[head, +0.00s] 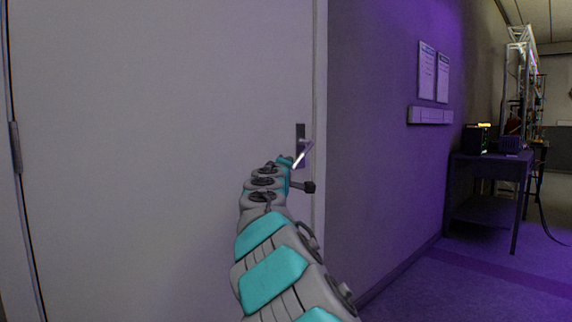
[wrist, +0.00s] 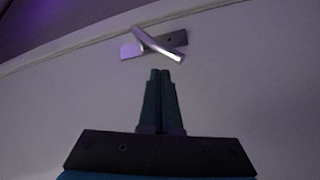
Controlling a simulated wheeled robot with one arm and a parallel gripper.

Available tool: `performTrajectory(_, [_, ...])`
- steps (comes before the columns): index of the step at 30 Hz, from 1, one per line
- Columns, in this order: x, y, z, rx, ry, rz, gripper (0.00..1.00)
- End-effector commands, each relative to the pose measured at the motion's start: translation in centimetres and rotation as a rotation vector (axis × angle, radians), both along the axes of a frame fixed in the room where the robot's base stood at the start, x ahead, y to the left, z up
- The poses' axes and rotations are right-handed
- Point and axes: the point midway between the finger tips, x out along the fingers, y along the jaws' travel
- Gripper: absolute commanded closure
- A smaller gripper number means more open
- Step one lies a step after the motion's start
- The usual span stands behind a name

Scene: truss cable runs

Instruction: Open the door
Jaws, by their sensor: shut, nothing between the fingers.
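The pale door (head: 160,150) fills the left of the head view and looks flush in its frame, with a hinge at its left edge. Its silver lever handle (head: 303,155) sits on a dark plate near the right edge. The lever slants down to the left. In the wrist view the lever (wrist: 162,46) crosses its plate (wrist: 132,50) at a slant. My gripper (wrist: 160,73) is shut and empty, its tips just below the lever in that picture, with a small gap showing. In the head view my arm hides part of the door below the handle.
A purple-lit wall (head: 385,150) runs right of the door, with two posted sheets (head: 434,72) and a wall-mounted box (head: 430,116). A dark table (head: 485,165) with equipment stands farther right, a metal truss (head: 520,80) behind it. The floor (head: 440,285) before the table is clear.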

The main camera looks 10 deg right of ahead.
Motion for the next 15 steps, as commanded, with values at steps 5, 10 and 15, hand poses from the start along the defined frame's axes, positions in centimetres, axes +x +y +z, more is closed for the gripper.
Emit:
performTrajectory(5, [1.8, -0.6, 0.2, 0.003, 0.003, 0.002, 1.00])
performTrajectory(10, [3.2, -0.9, 0.7, 0.001, -0.001, 0.004, 1.00])
performTrajectory(15, [4.3, -1.5, 0.5, 0.002, 0.002, 0.002, 1.00])
